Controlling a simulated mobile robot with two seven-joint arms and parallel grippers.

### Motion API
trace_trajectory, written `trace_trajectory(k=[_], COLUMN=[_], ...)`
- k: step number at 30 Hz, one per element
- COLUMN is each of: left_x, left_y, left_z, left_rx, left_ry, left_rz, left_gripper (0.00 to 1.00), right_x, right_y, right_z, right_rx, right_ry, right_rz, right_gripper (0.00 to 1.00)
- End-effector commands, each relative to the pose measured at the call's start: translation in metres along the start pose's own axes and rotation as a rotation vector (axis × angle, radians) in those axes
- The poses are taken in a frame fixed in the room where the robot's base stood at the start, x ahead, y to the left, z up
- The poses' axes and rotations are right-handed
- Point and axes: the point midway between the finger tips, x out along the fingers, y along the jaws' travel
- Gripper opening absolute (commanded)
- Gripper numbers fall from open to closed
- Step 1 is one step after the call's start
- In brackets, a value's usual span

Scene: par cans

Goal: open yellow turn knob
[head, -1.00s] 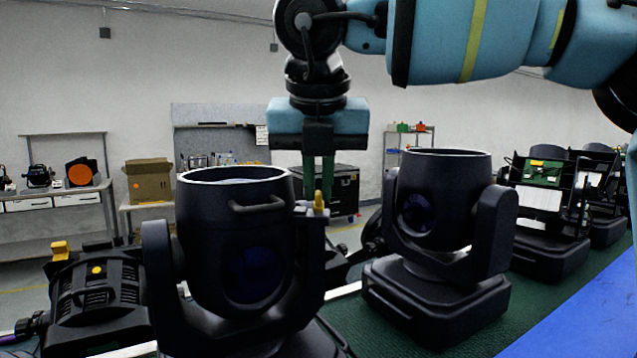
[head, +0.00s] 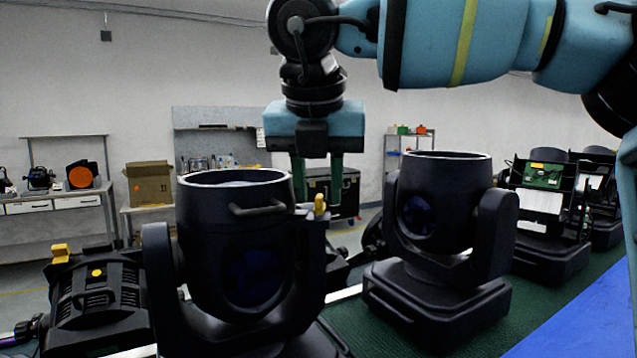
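The yellow turn knob (head: 320,205) sits on top of the right yoke arm of the nearest black moving-head lamp (head: 230,222). It shows as a short yellow lever. My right gripper (head: 318,187) points straight down with its two green fingers spread apart. The fingers are above and on either side of the knob, with a visible gap between them and nothing held. The tip of the left finger is partly behind the lamp head's rim. My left gripper is not in view.
A second moving-head lamp (head: 437,235) stands close to the right on the green bench top (head: 425,342). A black lamp with another yellow part (head: 60,252) lies to the left. Open-sided units (head: 545,205) stand farther right.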

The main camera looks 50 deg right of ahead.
Motion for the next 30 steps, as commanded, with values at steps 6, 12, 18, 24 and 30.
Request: trace_trajectory(k=[6,12,18,24,30], left_x=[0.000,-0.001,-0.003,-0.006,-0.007], left_y=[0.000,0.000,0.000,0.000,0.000], left_z=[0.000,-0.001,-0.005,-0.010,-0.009], left_rx=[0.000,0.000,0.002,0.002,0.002], left_ry=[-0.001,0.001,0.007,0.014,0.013], left_rz=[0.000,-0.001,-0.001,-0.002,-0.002], left_gripper=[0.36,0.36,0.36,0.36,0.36], right_x=[0.000,-0.015,-0.048,-0.072,-0.078], right_y=[0.000,0.001,0.000,0.000,0.000], right_z=[0.000,0.000,0.000,0.000,0.000], right_rx=[-0.002,-0.001,-0.001,-0.001,-0.001], right_ry=[0.001,0.000,0.000,0.001,0.000], right_rz=[-0.001,0.002,0.003,0.001,-0.001], right_gripper=[0.30,0.30,0.30,0.30,0.30])
